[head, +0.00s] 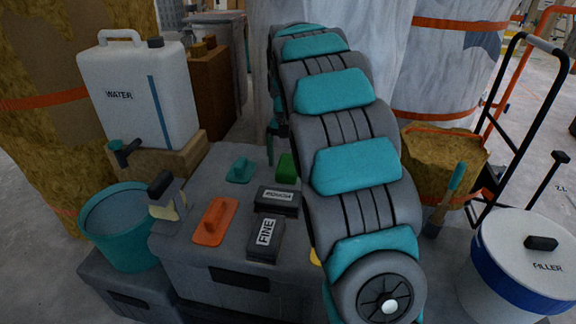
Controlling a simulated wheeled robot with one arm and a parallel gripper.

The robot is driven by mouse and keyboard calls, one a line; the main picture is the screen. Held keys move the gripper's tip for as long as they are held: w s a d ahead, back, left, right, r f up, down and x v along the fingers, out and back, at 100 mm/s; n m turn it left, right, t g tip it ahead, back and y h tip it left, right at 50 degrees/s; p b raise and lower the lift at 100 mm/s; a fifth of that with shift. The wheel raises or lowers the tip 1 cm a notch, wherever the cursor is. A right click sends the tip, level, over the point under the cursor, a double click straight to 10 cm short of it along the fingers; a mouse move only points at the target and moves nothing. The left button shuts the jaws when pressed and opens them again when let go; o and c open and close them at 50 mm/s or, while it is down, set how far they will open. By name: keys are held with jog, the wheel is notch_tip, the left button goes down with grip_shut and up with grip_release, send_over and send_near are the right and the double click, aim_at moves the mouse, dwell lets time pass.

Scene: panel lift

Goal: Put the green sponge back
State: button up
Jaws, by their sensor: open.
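A small green block (286,167), which looks like the green sponge, lies on the grey case lid (195,265), at its back right. My teal and grey arm passes just to its right and may cover part of it. It sits behind two dark labelled blocks. My gripper does not show in the head view, and my arm hides part of the case's right side. No clear place for the sponge can be made out.
The lid also holds an orange float (215,221), a teal float (241,170) and a block marked FINE (265,239). A teal bucket (118,235) and a water canister (140,92) stand left. A filler bucket (520,265) and a black-framed cart (535,100) stand right.

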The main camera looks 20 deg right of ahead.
aim_at(288, 165)
notch_tip(288, 165, up, 10)
jog(key=shift+b, duration=0.3)
jog(key=s+a+f+n, duration=0.2)
jog(key=s+a+f, duration=0.2)
jog(key=s, duration=0.9)
jog(key=s+a+f+n+g, duration=0.1)
jog(key=s+a+f, duration=0.3)
jog(key=s, duration=0.9)
jog(key=s+a+f+n, duration=0.3)
jog(key=s+a+f, duration=0.1)
jog(key=s, duration=1)
jog(key=shift+n+g, duration=0.4)
jog(key=shift+f, duration=0.1)
